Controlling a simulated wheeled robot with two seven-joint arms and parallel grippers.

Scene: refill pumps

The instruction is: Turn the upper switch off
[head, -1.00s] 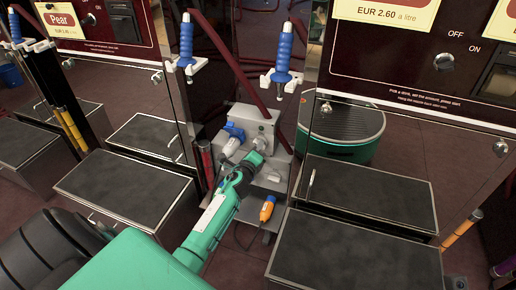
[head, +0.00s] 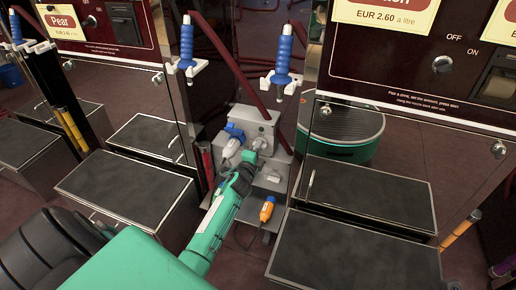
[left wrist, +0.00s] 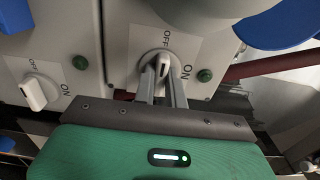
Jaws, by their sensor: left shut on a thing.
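A grey switch box (head: 250,122) stands low between the cabinets, with a blue plug (head: 233,132) at its left. Its upper switch (left wrist: 163,64) is a pale knob on a round base, with OFF above and ON to the lower right in the left wrist view. My left gripper (left wrist: 163,80) is shut on this knob, one finger on each side. In the head view the left gripper (head: 258,148) reaches the front of the box. The lower switch (left wrist: 38,92) is at the left in the wrist view, untouched. My right gripper is not in view.
An orange plug (head: 267,209) sits below the box. Two blue nozzles (head: 187,42) (head: 283,48) hang in white holders above. Dark-topped steps (head: 125,190) (head: 355,252) flank the box. A green round container (head: 341,135) shows at the right.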

